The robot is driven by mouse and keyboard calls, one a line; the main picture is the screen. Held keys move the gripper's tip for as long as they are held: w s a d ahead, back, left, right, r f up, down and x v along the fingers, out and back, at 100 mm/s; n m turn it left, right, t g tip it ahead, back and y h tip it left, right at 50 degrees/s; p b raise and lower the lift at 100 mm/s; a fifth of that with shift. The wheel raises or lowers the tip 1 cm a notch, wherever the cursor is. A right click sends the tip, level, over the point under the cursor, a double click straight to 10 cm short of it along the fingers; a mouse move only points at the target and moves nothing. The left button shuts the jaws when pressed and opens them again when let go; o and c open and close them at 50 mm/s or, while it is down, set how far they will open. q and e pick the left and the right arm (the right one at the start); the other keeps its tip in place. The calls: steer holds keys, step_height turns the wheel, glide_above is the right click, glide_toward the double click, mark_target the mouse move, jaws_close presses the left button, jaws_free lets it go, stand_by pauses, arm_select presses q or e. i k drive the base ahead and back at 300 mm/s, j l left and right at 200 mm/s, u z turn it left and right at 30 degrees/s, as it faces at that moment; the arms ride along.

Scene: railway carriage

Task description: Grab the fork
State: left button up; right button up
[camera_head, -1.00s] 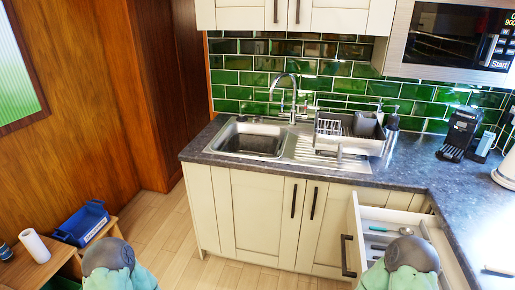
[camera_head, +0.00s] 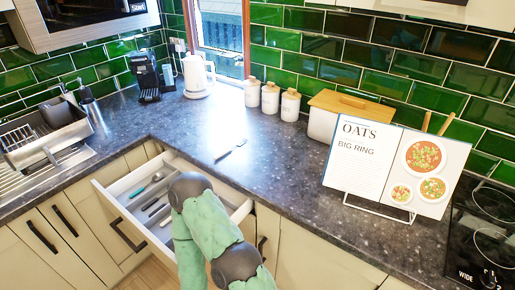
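A slim utensil (camera_head: 230,150) lies on the dark countertop behind the open drawer. It may be the fork, but it is too small to see tines clearly. The open drawer (camera_head: 110,185) holds a teal-handled utensil (camera_head: 147,186) and several slim grey utensils (camera_head: 155,207). Part of the drawer is hidden behind my green and grey arm links. Neither of my grippers shows, so I cannot see what they hold.
A cookbook on a stand (camera_head: 390,165) stands on the right of the counter beside the hob (camera_head: 485,235). White canisters (camera_head: 270,98), a kettle (camera_head: 197,78) and a bread box (camera_head: 330,115) stand along the back. The middle of the counter is mostly clear.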

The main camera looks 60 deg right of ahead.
mark_target(227, 150)
steer(key=z, duration=1.7)
steer(key=j+u, duration=0.1)
steer(key=j, duration=0.1)
